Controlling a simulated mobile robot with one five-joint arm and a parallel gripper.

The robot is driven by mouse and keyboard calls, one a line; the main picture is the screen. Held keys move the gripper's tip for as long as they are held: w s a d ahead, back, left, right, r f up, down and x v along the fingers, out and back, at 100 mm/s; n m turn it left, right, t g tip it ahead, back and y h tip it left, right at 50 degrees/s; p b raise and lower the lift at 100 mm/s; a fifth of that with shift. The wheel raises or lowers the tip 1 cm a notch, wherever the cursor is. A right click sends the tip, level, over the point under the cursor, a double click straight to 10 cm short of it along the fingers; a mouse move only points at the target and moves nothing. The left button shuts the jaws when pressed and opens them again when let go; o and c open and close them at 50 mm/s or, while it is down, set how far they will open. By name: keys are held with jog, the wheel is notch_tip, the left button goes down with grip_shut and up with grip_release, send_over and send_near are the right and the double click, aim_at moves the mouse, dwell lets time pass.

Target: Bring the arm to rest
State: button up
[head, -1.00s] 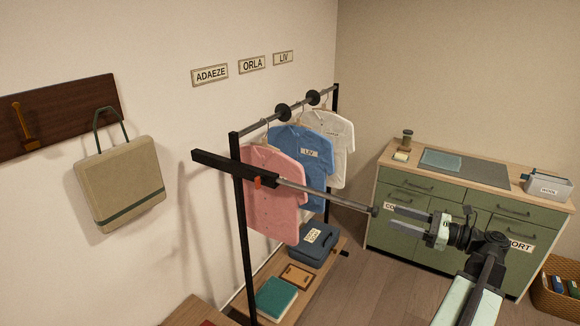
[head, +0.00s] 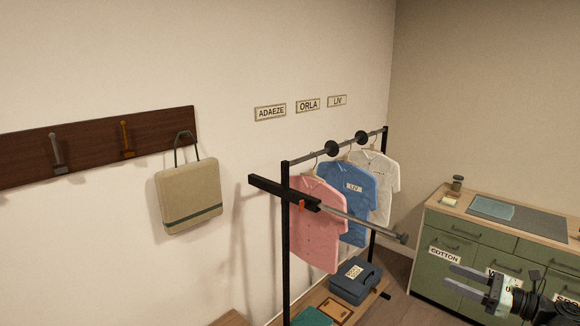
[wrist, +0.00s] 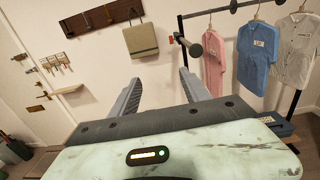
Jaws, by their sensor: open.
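My gripper (head: 466,280) is at the lower right of the head view, in front of the green cabinet (head: 470,252). Its two fingers are apart with nothing between them. In the wrist view my gripper (wrist: 160,92) also shows open and empty, with the wall and the clothes rack beyond it. The arm behind it is mostly cut off by the frame edge.
A clothes rack with a pink shirt (head: 316,225), a blue shirt (head: 345,200) and a white shirt (head: 382,180) stands left of my gripper. Its rail end (head: 402,239) points towards the gripper. A beige bag (head: 188,197) hangs on the wall.

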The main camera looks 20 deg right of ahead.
jog(key=w+a+f+n+g+y+b, duration=0.1)
jog(key=w+a+f+n+g, duration=0.3)
jog(key=a, duration=0.6)
jog(key=w+a+f+g+y, duration=0.1)
jog(key=w+a+g+y, duration=0.1)
jog(key=w+a, duration=0.6)
jog(key=w+a+f+n+g+y+b, duration=0.1)
jog(key=w+a+f+n+g, duration=0.2)
jog(key=a, duration=0.9)
jog(key=s+a+f+n+g+h, duration=0.1)
jog(key=a+f+n+g+h, duration=0.2)
jog(key=a+f, duration=0.5)
jog(key=s+a+f+n+g+h, duration=0.1)
jog(key=a+f+n+g+h, duration=0.25)
jog(key=a, duration=0.85)
notch_tip(320, 180, down, 5)
jog(key=s+a+n+h+b, duration=0.1)
jog(key=s+n+h, duration=0.1)
jog(key=n, duration=0.5)
jog(key=d+f+n+h, duration=0.3)
jog(key=d+n+h, duration=0.2)
jog(key=d+n, duration=0.3)
jog(key=shift+w+d+n, duration=0.3)
jog(key=shift+d+n, duration=0.05)
jog(key=shift+d, duration=0.2)
jog(key=shift+t+h, duration=0.25)
